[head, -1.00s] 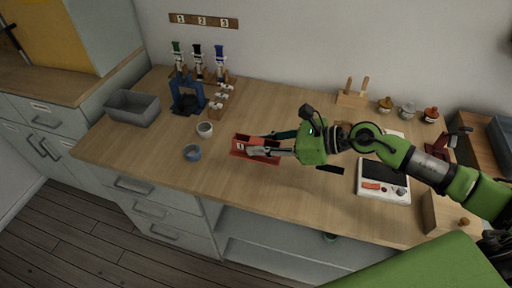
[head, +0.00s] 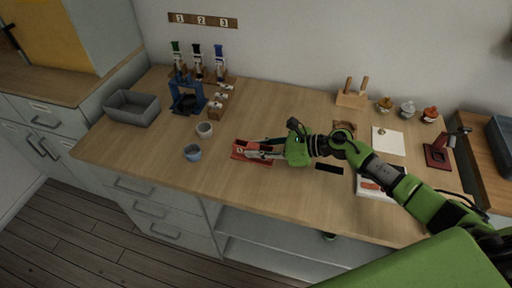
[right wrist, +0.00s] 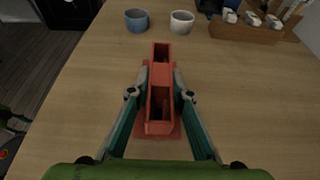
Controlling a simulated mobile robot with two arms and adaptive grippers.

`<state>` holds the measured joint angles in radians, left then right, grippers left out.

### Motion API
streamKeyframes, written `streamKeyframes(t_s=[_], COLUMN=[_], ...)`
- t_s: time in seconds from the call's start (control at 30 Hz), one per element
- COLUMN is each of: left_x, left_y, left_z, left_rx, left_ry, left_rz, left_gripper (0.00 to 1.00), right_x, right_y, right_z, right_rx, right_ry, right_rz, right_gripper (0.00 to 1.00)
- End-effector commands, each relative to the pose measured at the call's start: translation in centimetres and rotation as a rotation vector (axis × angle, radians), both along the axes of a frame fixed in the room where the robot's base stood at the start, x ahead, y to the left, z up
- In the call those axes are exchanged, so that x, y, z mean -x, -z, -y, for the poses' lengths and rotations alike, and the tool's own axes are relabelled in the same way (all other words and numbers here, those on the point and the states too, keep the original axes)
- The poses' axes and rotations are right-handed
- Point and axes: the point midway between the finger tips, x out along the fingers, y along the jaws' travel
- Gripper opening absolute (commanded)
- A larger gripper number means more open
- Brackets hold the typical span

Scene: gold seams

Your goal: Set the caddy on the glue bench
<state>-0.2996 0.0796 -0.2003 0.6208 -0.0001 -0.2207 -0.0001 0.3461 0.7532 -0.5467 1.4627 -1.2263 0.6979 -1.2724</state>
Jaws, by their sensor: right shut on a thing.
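The red caddy (head: 240,154) is on or just above the wooden bench top (head: 290,115), near the middle front; I cannot tell if it touches. It has a label on its near side. My right gripper (head: 266,152) comes in from the right and is shut on the caddy. In the right wrist view the caddy (right wrist: 160,112) stands between the two fingers (right wrist: 160,94), which press on its raised middle part; its open compartments show.
A blue cup (head: 192,153) and a white cup (head: 205,129) stand left of the caddy. A grey bin (head: 132,108) and a blue stand (head: 186,97) are farther left. A white scale (head: 368,187) lies under my right arm. The bench's front edge is close.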

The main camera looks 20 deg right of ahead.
Motion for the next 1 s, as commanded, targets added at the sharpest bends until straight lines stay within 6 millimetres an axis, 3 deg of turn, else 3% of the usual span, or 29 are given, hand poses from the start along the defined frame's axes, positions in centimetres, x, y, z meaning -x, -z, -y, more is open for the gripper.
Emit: streamKeyframes(t_s=[0.3,0.33,0.4,0.83,1.0], left_x=[0.0,0.0,0.0,0.0,0.0], left_y=[0.6,0.5,0.4,-0.2,0.7], left_z=[0.0,0.0,0.0,0.0,0.0], left_rx=[0.000,0.000,0.000,0.000,0.000], left_ry=[0.000,0.000,0.000,0.000,-0.001], left_rz=[0.000,0.000,0.000,0.000,0.000], left_gripper=[0.40,0.40,0.40,0.40,0.40], right_x=[0.0,0.0,0.0,0.0,1.4], right_y=[0.4,0.4,0.3,-0.2,-0.7], right_z=[0.0,0.0,0.0,0.0,2.2], right_rx=[-0.001,0.000,0.000,0.000,0.004], right_ry=[0.000,0.000,0.000,0.001,0.002], right_rz=[0.001,0.000,0.000,0.000,-0.002], right_gripper=[0.00,0.22,0.36,0.36,0.36])
